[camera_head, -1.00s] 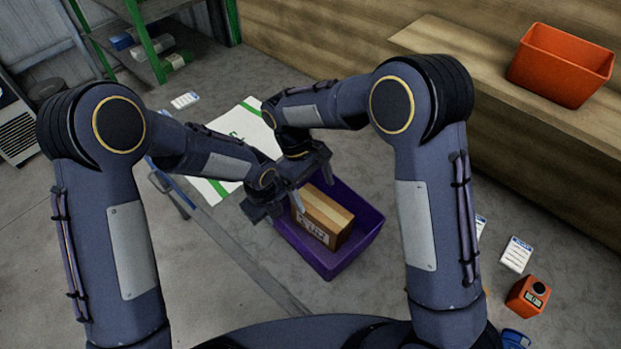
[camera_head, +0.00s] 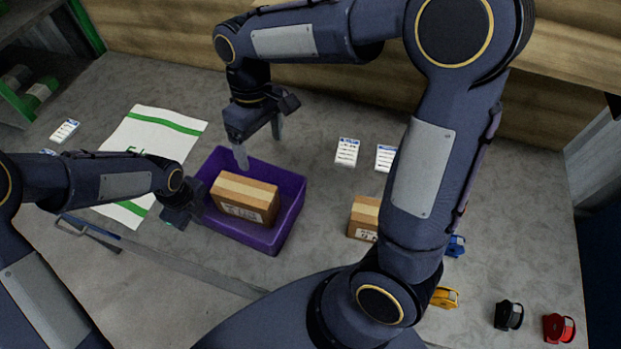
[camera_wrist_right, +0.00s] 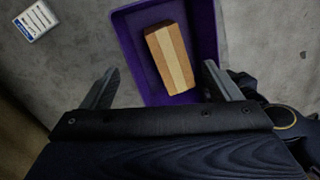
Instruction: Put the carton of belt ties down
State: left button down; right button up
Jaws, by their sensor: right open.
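A brown carton with a pale tape strip and a printed label (camera_head: 245,199) lies inside a purple tray (camera_head: 292,213). It also shows in the right wrist view (camera_wrist_right: 170,57). I cannot read which carton holds the belt ties. My right gripper (camera_head: 258,142) is open and empty, above the tray's far edge and apart from the carton. In the right wrist view its fingers (camera_wrist_right: 160,80) are spread with nothing between them. My left gripper (camera_head: 185,208) is at the tray's left wall; its fingertips are too dark to tell whether they hold the rim.
A second taped carton (camera_head: 364,217) stands right of the tray, partly behind my right arm. White label cards (camera_head: 347,152) lie behind it. A white sack with green stripes (camera_head: 150,145) lies left. Yellow (camera_head: 444,297), black (camera_head: 508,315) and red (camera_head: 559,327) rolls sit at front right.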

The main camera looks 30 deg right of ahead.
jog(key=s+d+r+m+t+y, duration=0.1)
jog(key=s+d+m+t, duration=0.2)
jog(key=s, duration=0.5)
jog(key=s+d+r+m+t+y, duration=0.1)
jog(key=s+d+m+t+y, duration=0.1)
jog(key=s, duration=0.6)
jog(key=shift+s+d+r+m+t, duration=0.3)
jog(key=shift+d+m+t, duration=0.25)
jog(key=shift+m+t, duration=0.45)
pick_arm(q)
jog(key=c, duration=1.5)
grip_release()
jog(key=shift+c, duration=0.2)
